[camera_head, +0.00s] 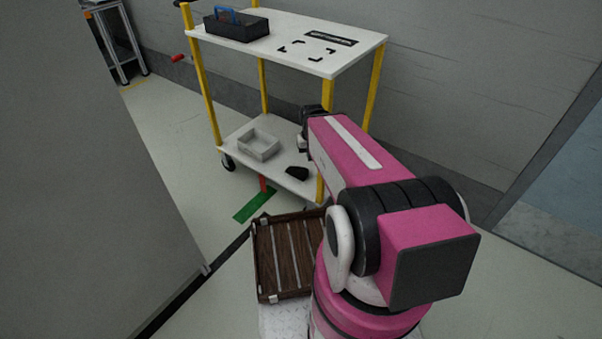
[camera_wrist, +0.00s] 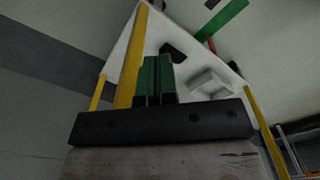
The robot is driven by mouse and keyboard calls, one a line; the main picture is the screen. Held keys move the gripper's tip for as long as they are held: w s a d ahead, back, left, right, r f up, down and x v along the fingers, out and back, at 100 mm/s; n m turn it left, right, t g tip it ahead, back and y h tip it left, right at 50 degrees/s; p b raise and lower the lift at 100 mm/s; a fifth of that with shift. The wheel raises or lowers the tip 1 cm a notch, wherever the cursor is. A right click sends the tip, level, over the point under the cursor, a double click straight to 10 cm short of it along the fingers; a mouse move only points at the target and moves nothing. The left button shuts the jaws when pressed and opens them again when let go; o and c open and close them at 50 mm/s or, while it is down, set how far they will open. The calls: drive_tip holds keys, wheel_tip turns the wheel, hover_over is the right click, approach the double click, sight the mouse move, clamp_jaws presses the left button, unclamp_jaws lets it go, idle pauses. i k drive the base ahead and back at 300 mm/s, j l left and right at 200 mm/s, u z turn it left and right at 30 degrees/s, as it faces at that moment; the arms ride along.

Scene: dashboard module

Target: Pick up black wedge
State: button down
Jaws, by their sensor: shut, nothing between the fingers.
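The black wedge (camera_head: 297,173) lies on the lower white shelf of the cart, near its front right corner, beside a yellow post. It also shows in the wrist view (camera_wrist: 171,49) as a small dark shape just beyond my fingertips. My gripper (camera_wrist: 155,62) has green fingers that are together with nothing between them. In the camera_head view my gripper is mostly hidden behind my pink arm, and its dark end shows by the cart's near post. The gripper appears apart from the wedge.
The cart has yellow posts and a white top (camera_head: 285,40) with a black toolbox (camera_head: 236,28). A grey open tray (camera_head: 258,144) sits left of the wedge on the lower shelf. A brown slatted crate (camera_head: 287,258) is in the foreground. A wall stands behind the cart.

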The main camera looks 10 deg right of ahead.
sight(301, 173)
drive_tip(key=l+u, duration=0.1)
drive_tip(key=l, duration=0.5)
drive_tip(key=k+l+u, duration=0.1)
drive_tip(key=l, duration=0.5)
drive_tip(key=k+l+u, duration=0.1)
drive_tip(key=l, duration=0.5)
